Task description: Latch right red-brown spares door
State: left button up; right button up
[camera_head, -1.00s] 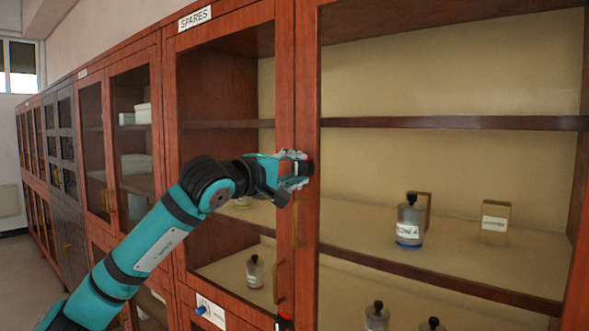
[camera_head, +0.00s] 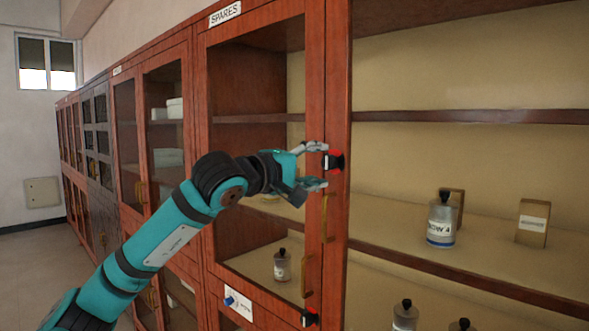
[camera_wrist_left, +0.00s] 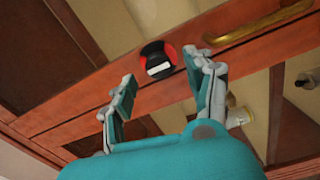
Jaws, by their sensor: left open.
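The red-brown spares cabinet has a SPARES label (camera_head: 225,14) above its glazed left door (camera_head: 316,60). A black and red latch knob (camera_head: 337,161) with a white mark sits on the upright frame at the meeting edge. It also shows in the wrist view (camera_wrist_left: 157,58), with its white bar facing me. My left gripper (camera_head: 314,166) is open, its fingertips just short of the knob, one above and one below. In the wrist view the knob lies between and beyond the fingertips (camera_wrist_left: 162,72). I cannot tell whether the right door is fully shut. My right gripper is out of view.
A brass handle (camera_head: 324,217) is below the knob, another (camera_head: 307,277) lower down. Shelves hold bottles (camera_head: 440,222) and a small box (camera_head: 533,222). Floor (camera_head: 40,262) is clear at far left.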

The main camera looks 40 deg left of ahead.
pick_arm(q)
jog(key=s, duration=0.8)
jog(key=shift+s+a, duration=0.25)
jog(key=shift+a, duration=0.1)
